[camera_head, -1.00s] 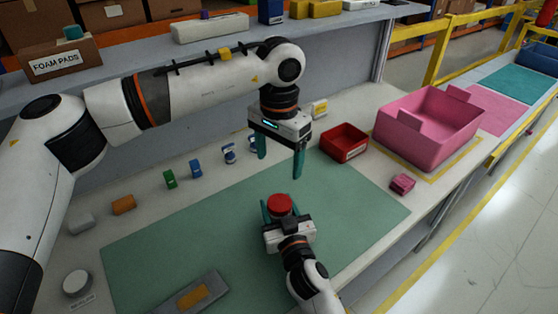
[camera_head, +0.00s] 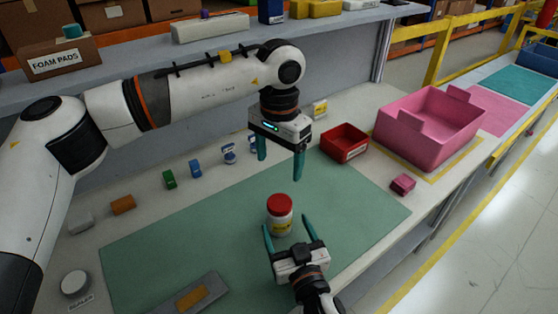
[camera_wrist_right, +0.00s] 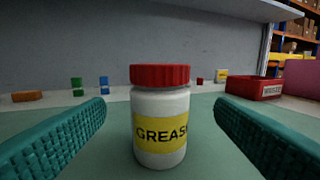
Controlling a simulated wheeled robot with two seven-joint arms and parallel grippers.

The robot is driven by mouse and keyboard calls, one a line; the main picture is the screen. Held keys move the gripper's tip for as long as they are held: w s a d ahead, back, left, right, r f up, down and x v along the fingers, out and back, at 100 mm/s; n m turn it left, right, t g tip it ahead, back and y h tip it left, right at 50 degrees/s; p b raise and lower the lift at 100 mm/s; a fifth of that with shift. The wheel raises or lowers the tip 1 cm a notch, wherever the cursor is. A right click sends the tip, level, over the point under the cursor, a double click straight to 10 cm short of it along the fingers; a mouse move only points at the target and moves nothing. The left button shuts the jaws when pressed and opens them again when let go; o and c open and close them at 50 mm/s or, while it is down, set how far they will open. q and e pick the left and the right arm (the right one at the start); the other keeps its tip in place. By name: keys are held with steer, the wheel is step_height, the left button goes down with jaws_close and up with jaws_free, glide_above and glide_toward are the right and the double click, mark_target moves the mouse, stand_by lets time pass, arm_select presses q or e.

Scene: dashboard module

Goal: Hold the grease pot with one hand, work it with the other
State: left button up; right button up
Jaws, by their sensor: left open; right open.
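The grease pot (camera_head: 280,218) is a white jar with a red lid and a yellow label. It stands upright on the green mat (camera_head: 180,240). In the right wrist view the pot (camera_wrist_right: 160,118) stands ahead between the two teal fingers, with clear space on both sides, its label reading "GREAS" as far as it shows. My right gripper (camera_head: 290,236) is open and empty, on the near side of the pot. My left gripper (camera_head: 279,168) is open and empty, fingers pointing down, above and behind the pot.
A red bin (camera_head: 345,143) and a large pink tote (camera_head: 430,128) stand at the right. A pink block (camera_head: 403,184) lies near the table edge. Small blue, green and orange items line the back left. A grey plate (camera_head: 190,298) with an orange piece lies at the front left.

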steer(key=v, duration=0.5)
stand_by(0.3)
